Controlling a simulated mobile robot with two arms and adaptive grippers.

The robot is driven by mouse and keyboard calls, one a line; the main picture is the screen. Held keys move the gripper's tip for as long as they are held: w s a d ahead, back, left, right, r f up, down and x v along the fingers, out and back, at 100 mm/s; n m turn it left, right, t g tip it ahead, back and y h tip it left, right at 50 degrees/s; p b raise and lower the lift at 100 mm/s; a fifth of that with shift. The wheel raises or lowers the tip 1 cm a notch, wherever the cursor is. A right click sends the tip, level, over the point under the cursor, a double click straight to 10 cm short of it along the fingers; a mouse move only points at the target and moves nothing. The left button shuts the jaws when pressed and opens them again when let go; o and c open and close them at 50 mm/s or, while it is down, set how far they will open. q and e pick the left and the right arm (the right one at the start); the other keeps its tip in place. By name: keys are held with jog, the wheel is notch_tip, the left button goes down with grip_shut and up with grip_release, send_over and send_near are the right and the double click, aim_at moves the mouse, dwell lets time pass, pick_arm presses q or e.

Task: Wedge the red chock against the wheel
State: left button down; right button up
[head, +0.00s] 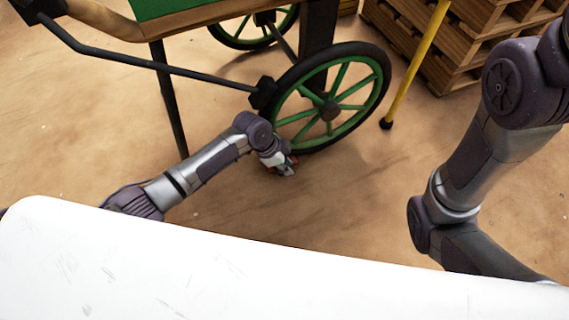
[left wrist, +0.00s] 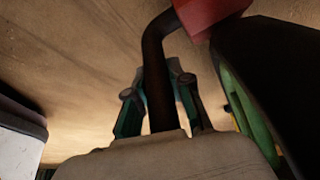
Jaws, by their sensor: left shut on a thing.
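The green-spoked wheel (head: 375,92) with a dark tyre stands on the floor under the cart. My left gripper (head: 283,166) is low by the near foot of this wheel. In the left wrist view, my left gripper (left wrist: 160,103) is shut on the bent black handle (left wrist: 157,75) of the red chock (left wrist: 208,12). The chock's red body is cut off by the top edge there, close beside the dark tyre (left wrist: 270,60). I cannot tell whether they touch. In the head view the chock is mostly hidden by the gripper. My right gripper is out of view.
The cart's green and wooden body (head: 185,12) has a thin dark leg (head: 170,95) to the left and a second wheel (head: 250,25) behind. A yellow pole (head: 415,62) and stacked wooden pallets (head: 440,55) stand to the right. Bare floor (head: 340,215) lies in front of the wheel.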

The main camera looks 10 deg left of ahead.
pick_arm(q)
jog(key=shift+w, duration=0.4)
jog(key=c, duration=1)
grip_release()
jog(key=shift+w, duration=0.1)
jog(key=shift+o, duration=0.2)
jog(key=v, duration=1.2)
jog(key=shift+s, duration=0.25)
